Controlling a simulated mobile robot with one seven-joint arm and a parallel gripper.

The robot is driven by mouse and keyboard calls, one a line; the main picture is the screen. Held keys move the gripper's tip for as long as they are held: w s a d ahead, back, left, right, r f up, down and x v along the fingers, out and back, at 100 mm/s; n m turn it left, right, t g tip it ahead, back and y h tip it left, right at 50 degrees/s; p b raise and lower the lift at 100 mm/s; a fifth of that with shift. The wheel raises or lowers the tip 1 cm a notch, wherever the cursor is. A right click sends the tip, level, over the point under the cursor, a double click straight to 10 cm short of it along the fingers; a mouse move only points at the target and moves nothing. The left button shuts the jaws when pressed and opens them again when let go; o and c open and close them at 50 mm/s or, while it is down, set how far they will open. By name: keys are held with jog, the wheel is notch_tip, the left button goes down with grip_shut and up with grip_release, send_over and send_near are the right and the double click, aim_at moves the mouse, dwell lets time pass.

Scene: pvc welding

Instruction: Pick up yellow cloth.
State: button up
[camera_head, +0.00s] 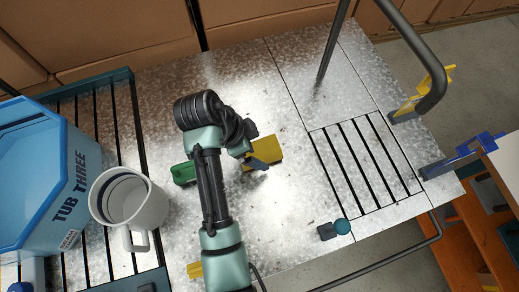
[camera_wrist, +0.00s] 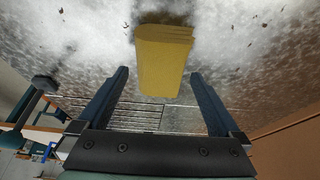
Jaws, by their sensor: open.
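The yellow cloth (camera_head: 264,153) lies folded on the grey metal table, near the middle. In the wrist view the yellow cloth (camera_wrist: 164,62) shows ahead of my gripper, between the lines of its two fingers, with its layered edge at the top. My gripper (camera_wrist: 161,75) is open and empty, with a dark finger on each side. In the head view my gripper (camera_head: 262,160) is beside the cloth and hides part of it. I cannot tell from these views how high the fingers are above the table.
A blue tub (camera_head: 40,180) marked TUB THREE and a white mug (camera_head: 128,203) stand at the left. A green object (camera_head: 184,173) lies left of the cloth. A slotted panel (camera_head: 365,165) and a teal-knobbed item (camera_head: 336,229) are at the right. A bent post (camera_head: 332,50) rises behind.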

jog(key=shift+x, duration=1.25)
jog(key=shift+f, duration=0.15)
jog(key=c, duration=1.2)
